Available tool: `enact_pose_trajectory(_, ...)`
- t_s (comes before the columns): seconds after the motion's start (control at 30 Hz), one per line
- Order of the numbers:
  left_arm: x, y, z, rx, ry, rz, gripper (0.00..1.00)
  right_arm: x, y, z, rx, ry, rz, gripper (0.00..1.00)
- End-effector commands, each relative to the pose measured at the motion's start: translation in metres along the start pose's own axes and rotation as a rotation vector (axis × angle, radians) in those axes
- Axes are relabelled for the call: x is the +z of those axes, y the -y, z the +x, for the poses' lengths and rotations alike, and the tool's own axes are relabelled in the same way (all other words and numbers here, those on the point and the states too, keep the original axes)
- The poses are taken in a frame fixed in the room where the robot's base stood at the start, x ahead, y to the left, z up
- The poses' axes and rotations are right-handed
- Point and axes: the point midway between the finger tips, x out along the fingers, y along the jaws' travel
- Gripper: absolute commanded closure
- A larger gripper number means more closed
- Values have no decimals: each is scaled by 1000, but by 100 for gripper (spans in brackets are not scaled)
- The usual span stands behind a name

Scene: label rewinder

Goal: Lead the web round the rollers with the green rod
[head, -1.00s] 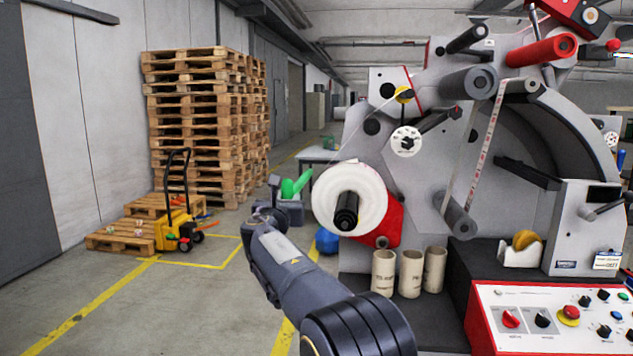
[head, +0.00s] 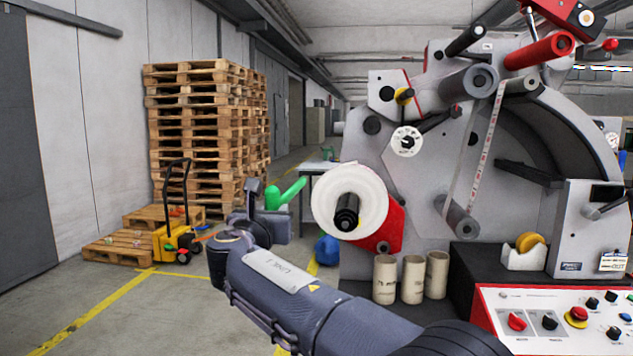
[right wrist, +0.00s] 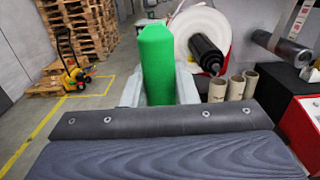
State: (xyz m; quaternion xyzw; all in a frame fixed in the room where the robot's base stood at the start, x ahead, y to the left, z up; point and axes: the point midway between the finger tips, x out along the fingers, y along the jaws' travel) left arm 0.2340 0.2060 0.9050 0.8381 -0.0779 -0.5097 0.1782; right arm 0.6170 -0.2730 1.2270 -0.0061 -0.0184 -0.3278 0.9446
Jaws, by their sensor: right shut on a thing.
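My right gripper (head: 273,205) is shut on the green rod (head: 290,192), left of the machine and apart from it. In the right wrist view the green rod (right wrist: 157,65) stands up between the two pale fingers (right wrist: 159,92). A white roll (head: 366,193) sits on a black spindle, right of the rod. A narrow printed web (head: 487,145) runs down from the small upper roller (head: 520,86) to the lower grey roller (head: 459,217). A large grey roller (head: 468,83) and a red roller (head: 540,51) are higher up. My left gripper is out of view.
Several cardboard cores (head: 412,279) stand below the white roll. A control panel (head: 550,318) with knobs is at lower right, near a tape dispenser (head: 524,256). Stacked pallets (head: 205,130) and a yellow pallet truck (head: 172,236) stand at left. Floor between them and the machine is mostly clear.

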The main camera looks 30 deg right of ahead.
Motion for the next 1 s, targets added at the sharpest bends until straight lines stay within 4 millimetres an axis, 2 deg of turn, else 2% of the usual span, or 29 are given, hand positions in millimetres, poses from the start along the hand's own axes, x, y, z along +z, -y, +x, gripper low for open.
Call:
enact_pose_trajectory(0.8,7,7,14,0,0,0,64,4,-2,-99,5,1,0,100)
enact_pose_trajectory(1.0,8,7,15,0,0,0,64,5,-2,-117,3,2,0,100)
